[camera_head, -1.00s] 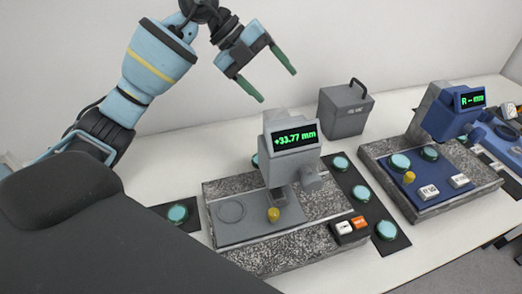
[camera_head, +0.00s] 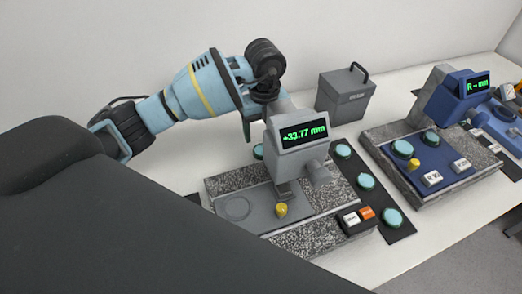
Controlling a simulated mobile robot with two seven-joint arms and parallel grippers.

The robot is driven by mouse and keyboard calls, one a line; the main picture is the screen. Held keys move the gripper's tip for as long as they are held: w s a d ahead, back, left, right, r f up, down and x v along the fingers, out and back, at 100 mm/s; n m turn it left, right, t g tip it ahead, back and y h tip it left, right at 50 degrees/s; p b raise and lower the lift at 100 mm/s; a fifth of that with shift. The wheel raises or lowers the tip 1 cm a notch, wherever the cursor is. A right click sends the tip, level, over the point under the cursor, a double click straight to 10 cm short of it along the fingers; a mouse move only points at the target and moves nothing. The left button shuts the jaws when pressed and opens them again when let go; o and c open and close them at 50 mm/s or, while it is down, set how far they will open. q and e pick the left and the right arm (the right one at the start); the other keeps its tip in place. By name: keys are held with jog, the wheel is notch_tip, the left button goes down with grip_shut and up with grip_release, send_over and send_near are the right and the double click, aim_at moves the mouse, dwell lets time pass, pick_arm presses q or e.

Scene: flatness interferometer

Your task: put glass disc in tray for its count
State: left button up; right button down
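My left arm reaches in from the left, and its gripper (camera_head: 247,121) points down behind the grey measuring head (camera_head: 297,133), which reads +33.77 mm. The fingers are mostly hidden, so their opening is unclear. A teal glass disc (camera_head: 258,151) shows partly beside the head, just below the gripper; I cannot tell whether it is held. Three more discs, at back (camera_head: 343,150), middle (camera_head: 366,181) and front (camera_head: 392,217), lie on the black strip (camera_head: 405,235) right of the grey instrument. My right gripper is not in view.
The grey instrument has a granite base (camera_head: 300,240), yellow knob (camera_head: 281,210) and white and orange buttons (camera_head: 367,213). A blue instrument (camera_head: 447,100) with discs stands right. A grey handled box (camera_head: 343,96) stands behind. A black mat edge (camera_head: 194,199) shows left.

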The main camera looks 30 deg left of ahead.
pick_arm(q)
jog(key=shift+s+a+f, duration=0.1)
jog(key=shift+a+f, duration=0.05)
jog(key=shift+f, duration=1.6)
jog(key=shift+a+f, duration=0.1)
jog(key=shift+f, duration=1.6)
jog(key=shift+c, duration=0.3)
jog(key=shift+r, duration=0.1)
jog(key=c, duration=1.1)
notch_tip(320, 180, up, 18)
jog(key=shift+p, duration=0.5)
